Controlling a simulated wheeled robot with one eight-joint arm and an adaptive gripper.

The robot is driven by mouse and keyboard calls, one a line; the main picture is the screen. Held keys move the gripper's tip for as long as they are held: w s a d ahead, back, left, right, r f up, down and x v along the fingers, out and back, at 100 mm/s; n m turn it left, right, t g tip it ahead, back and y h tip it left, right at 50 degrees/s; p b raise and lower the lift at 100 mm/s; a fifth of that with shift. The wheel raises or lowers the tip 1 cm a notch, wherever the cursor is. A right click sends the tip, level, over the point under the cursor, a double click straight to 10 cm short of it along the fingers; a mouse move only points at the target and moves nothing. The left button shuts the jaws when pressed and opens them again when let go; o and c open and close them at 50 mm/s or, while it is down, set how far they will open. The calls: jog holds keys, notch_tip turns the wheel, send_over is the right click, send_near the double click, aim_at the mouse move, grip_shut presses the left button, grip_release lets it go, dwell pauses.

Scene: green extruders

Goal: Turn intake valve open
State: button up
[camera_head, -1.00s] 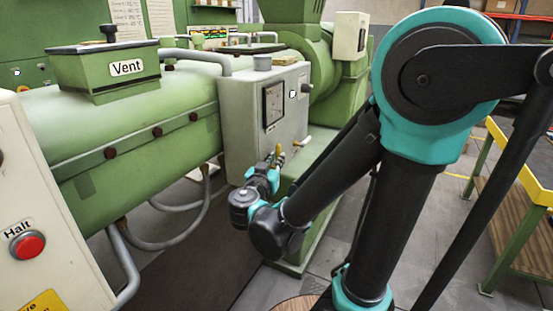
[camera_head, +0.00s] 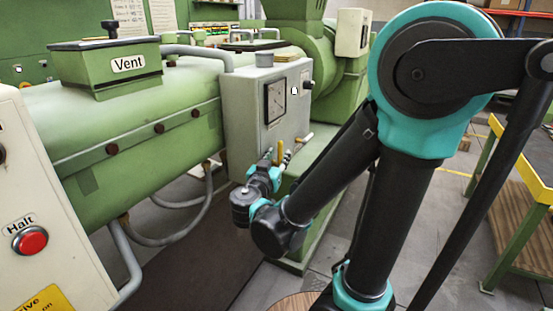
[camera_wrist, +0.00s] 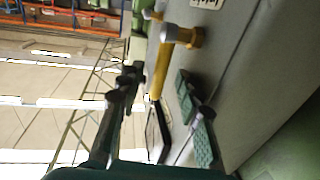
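The intake valve seems to be the one with a yellow lever (camera_head: 281,149) on the front of the grey box. In the wrist view its yellow lever (camera_wrist: 159,72) runs from a brass body (camera_wrist: 186,36) at the top into the space between my fingers. My gripper (camera_head: 277,158) is at the lever in the head view, where the lever stands about upright. In the wrist view my gripper (camera_wrist: 157,92) is open, one finger on each side of the lever, with visible gaps. No firm contact shows.
The grey box (camera_head: 240,120) carries a dial gauge (camera_head: 275,101). A second small valve handle (camera_head: 305,138) sits to the right of the lever. The green extruder barrel (camera_head: 150,110) lies to the left. A work table (camera_head: 520,190) stands at the right.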

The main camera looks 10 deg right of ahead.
jog(key=v, duration=1.2)
jog(key=shift+f, duration=0.1)
jog(key=s+d+f+n+g+y, duration=0.2)
jog(key=d+f+g, duration=0.4)
jog(key=f, duration=0.4)
jog(key=s+d+f+n+g+y, duration=0.2)
jog(key=d+f+g+y, duration=0.3)
jog(key=f, duration=0.6)
jog(key=shift+s+d+f+n+g+y, duration=0.3)
jog(key=shift+d+n+g, duration=0.25)
jog(key=shift+d, duration=0.6)
